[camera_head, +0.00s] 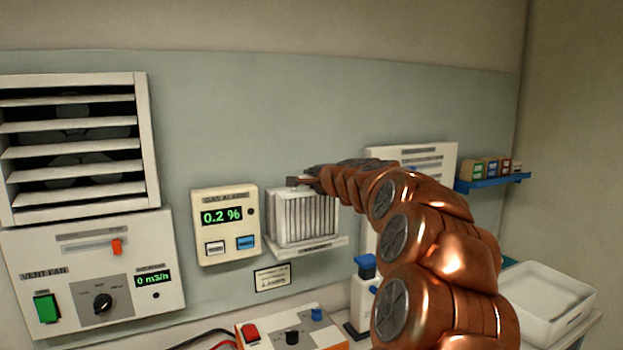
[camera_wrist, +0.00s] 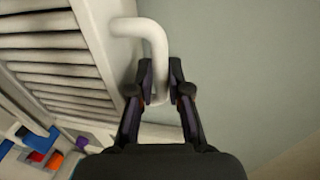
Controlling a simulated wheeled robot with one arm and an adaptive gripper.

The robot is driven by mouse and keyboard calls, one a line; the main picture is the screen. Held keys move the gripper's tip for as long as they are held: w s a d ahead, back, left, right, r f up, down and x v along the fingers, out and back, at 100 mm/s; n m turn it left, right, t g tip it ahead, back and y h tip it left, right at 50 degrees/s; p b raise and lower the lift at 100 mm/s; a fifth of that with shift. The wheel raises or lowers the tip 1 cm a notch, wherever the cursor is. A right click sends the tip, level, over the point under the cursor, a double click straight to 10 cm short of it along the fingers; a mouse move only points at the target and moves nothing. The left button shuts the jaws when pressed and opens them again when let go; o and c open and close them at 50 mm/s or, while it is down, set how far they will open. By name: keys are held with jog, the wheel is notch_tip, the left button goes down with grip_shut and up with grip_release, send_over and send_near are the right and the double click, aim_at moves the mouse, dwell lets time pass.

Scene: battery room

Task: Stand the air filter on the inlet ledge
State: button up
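The air filter (camera_head: 303,218) is a whitish pleated panel in a pale frame. In the head view it is upright at the wall, with its lower edge at the inlet ledge (camera_head: 318,248); I cannot tell whether it rests fully on it. In the wrist view the slatted filter (camera_wrist: 62,68) fills the left side, with its white bent handle (camera_wrist: 155,40) at the top middle. My gripper (camera_wrist: 160,68) has its two dark fingers closed on either side of this handle. In the head view my gripper (camera_head: 305,181) is at the filter's top, partly hidden by my copper arm.
The gas alarm box (camera_head: 226,250) is close on the filter's left. The vent fan panel (camera_head: 90,280) is farther left. A control box (camera_head: 275,332) and a blue-topped bottle (camera_head: 364,290) stand below. A blue shelf (camera_head: 490,184) and a white tray (camera_head: 545,295) are at right.

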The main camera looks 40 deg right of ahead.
jog(key=o, duration=0.3)
jog(key=shift+r, duration=0.25)
jog(key=shift+s+f, duration=0.1)
jog(key=shift+s, duration=0.1)
jog(key=b+v, duration=0.3)
jog(key=v, duration=0.8)
jog(key=shift+s+b, duration=0.25)
jog(key=shift+b, duration=0.1)
jog(key=shift+a, duration=0.1)
